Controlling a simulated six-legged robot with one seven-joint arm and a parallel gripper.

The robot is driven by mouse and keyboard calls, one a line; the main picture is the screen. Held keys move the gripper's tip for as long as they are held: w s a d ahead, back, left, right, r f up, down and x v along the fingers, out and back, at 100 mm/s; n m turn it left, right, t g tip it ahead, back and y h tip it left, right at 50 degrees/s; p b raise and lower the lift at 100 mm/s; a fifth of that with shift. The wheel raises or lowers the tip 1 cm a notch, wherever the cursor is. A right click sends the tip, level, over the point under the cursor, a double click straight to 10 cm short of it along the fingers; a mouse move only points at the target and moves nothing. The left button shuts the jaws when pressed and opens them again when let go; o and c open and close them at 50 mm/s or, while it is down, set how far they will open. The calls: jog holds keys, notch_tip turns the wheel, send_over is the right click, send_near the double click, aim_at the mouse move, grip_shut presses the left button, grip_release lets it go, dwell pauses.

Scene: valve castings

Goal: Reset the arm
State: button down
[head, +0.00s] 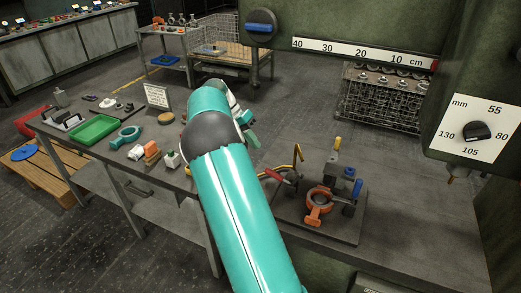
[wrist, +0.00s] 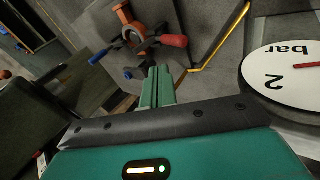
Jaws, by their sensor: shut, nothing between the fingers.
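My teal arm (head: 245,215) reaches up through the middle of the head view. My gripper (head: 253,140) is at its far end, partly hidden behind the arm, above the bench edge. In the wrist view the two green fingers of my gripper (wrist: 158,82) are together with nothing between them. Beyond them is a fixture with an orange ring-shaped casting (wrist: 134,34), a red handle (wrist: 173,41) and a blue handle (wrist: 98,56). The orange casting (head: 318,203) also shows in the head view, right of my arm. My gripper appears apart from it.
A fixture plate (head: 325,228) lies on the right bench. A yellow hooked rod (wrist: 218,45) and a round bar gauge (wrist: 290,70) show near my fingers. A green machine housing (head: 340,18) overhangs at upper right.

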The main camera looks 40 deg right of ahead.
jog(key=shift+r, duration=0.15)
dwell(0.4)
jog(key=s+a+r+n+t+y, duration=0.1)
jog(key=s+a+r+n+t, duration=0.25)
jog(key=a+r, duration=0.4)
jog(key=s+a+r+n+t+y, duration=0.1)
jog(key=s+a+r+n+t, duration=0.3)
jog(key=a, duration=0.7)
jog(key=s+a+n+t+y, duration=0.1)
jog(key=s+a+n+t, duration=0.3)
jog(key=s+a, duration=1.2)
jog(key=n, duration=0.3)
jog(key=shift+s+f+y, duration=0.25)
jog(key=shift+s+y, duration=0.05)
jog(key=shift+s, duration=0.1)
jog(key=shift+d+t, duration=0.15)
jog(key=shift+t, duration=0.1)
